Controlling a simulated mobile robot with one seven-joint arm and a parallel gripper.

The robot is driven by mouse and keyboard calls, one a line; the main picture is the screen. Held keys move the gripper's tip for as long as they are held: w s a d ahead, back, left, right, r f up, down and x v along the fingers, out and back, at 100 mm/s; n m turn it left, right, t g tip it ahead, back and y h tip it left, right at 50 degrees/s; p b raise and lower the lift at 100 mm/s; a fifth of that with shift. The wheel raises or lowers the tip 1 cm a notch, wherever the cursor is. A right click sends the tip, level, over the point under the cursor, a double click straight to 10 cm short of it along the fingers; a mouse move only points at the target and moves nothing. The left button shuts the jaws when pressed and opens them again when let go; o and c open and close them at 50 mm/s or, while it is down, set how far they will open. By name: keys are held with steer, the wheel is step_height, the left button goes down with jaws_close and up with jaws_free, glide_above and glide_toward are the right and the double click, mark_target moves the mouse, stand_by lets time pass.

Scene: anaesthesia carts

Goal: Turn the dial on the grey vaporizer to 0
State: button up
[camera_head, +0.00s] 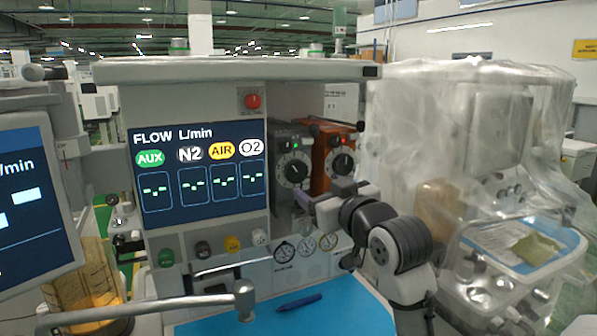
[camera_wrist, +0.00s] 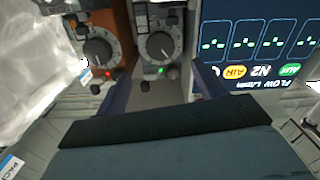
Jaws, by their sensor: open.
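The grey vaporizer (camera_head: 284,140) stands right of the flow screen, with a round dial (camera_head: 296,171) on its front and a small green light above it. My gripper (camera_head: 313,202) is in front of the vaporizer, just below and right of the dial in the head view. In the wrist view, the two fingers (camera_wrist: 162,88) are spread wide on either side of the grey vaporizer, empty and apart from the dial.
An orange vaporizer (camera_head: 322,160) with a similar dial (camera_head: 342,163) and a red light stands close on the right. The flow screen (camera_head: 200,172) is left. Gauges (camera_head: 284,251) sit below, above a blue worktop (camera_head: 255,315) with a blue pen (camera_head: 298,302). A plastic-covered cart (camera_head: 470,110) stands right.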

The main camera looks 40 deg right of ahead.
mark_target(298, 173)
steer(key=p+x, duration=0.2)
steer(key=x, duration=0.8)
steer(key=shift+w+a, duration=0.1)
steer(key=c, duration=1)
